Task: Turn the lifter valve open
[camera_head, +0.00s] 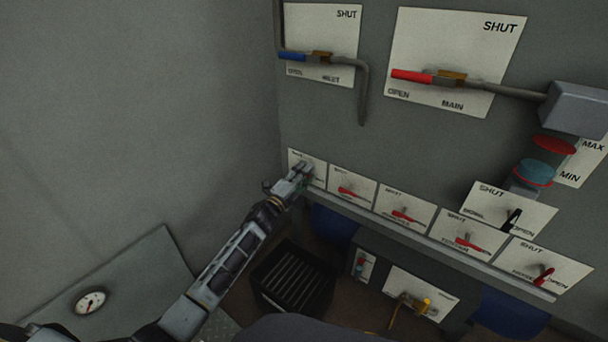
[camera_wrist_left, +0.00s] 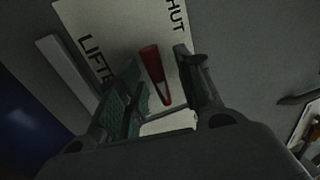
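The lifter valve is on the leftmost white plate (camera_head: 308,160) of the lower row in the head view. In the left wrist view its plate (camera_wrist_left: 100,22) shows part of the words LIFTER and SHUT, and its red handle (camera_wrist_left: 152,64) is plain to see. My left gripper (camera_head: 301,172) is in front of this plate and hides most of the valve in the head view. In the left wrist view its fingers are apart, one on each side of the red handle, with a gap to it visible. My right gripper is not in view.
Several similar plates with red handles (camera_head: 354,192) continue to the right along a ledge. Larger valves with a blue handle (camera_head: 292,56) and a red handle (camera_head: 411,75) are above. A dark slatted box (camera_head: 292,280) is below. Open space lies left of the panel.

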